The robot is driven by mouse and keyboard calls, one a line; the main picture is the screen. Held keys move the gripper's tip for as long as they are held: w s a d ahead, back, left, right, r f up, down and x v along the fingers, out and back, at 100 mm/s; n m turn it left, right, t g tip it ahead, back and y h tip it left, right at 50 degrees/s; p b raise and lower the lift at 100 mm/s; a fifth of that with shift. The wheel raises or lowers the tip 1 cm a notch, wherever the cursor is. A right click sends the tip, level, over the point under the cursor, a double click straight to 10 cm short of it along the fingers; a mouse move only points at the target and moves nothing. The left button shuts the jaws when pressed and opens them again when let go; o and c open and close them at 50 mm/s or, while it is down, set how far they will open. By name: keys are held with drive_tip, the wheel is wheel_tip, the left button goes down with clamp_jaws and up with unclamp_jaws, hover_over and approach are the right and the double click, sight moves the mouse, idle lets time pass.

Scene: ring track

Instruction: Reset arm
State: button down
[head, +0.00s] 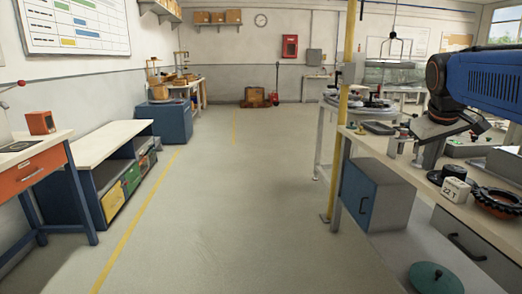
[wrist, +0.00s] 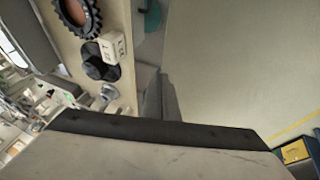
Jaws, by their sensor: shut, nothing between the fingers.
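My arm reaches in from the right in the head view, with a blue link (head: 487,86) and a dark wrist joint. My gripper (head: 420,163) points down beside the right workbench (head: 408,172), near its left edge. It is shut and holds nothing. In the wrist view, the gripper's dark body fills the bottom, and its narrow fingers (wrist: 161,88) show above it, over the bench edge and floor. No object touches the fingers as far as I can see.
On the right bench are a white block marked 22 T (head: 455,190), a black toothed ring (head: 497,202) and dark round parts. A yellow post (head: 342,120) stands at its far end. A blue cabinet (head: 170,122) stands at left. The middle floor is clear.

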drive_tip(key=s+a+f+y, duration=0.1)
drive_tip(key=s+a+f, duration=0.7)
drive_tip(key=s+f, duration=0.3)
drive_tip(key=s+a+f+m+y, duration=0.1)
drive_tip(key=s+a+f+y, duration=0.1)
drive_tip(key=s+a+f, duration=0.6)
drive_tip(key=s+f, duration=0.3)
drive_tip(key=shift+a+f, duration=0.25)
drive_tip(key=shift+a, duration=0.15)
